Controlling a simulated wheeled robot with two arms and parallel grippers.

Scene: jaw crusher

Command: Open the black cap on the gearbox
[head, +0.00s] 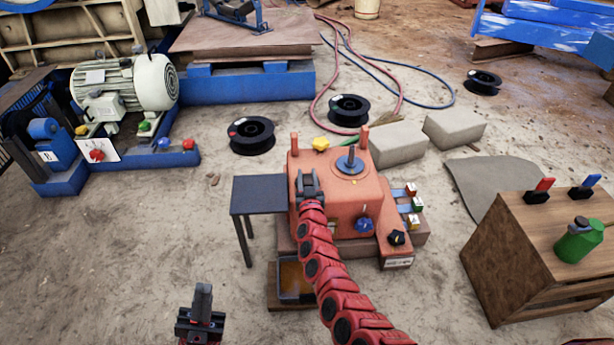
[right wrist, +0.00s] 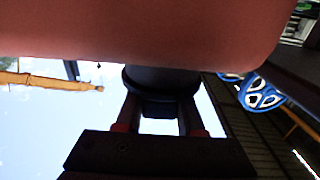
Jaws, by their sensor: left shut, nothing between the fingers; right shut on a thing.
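The red gearbox (head: 345,200) stands in the middle of the head view. My right gripper (head: 308,186) is at its left side, at the end of the red arm. In the right wrist view my right gripper (right wrist: 158,104) is shut on a dark round part, seemingly the black cap (right wrist: 160,77), directly against the red gearbox body (right wrist: 150,30). The head view does not show this cap; the gripper covers that spot. I cannot tell whether the cap has turned. My left gripper (head: 202,318) is shut and empty, low at the left, away from the gearbox.
A small dark table (head: 259,194) stands close left of the gearbox. A tray (head: 296,280) with brownish contents lies below. A blue knob (head: 364,226), a yellow knob (head: 320,143) and a black knob (head: 397,238) are on or beside the gearbox. A wooden crate (head: 510,260) stands right.

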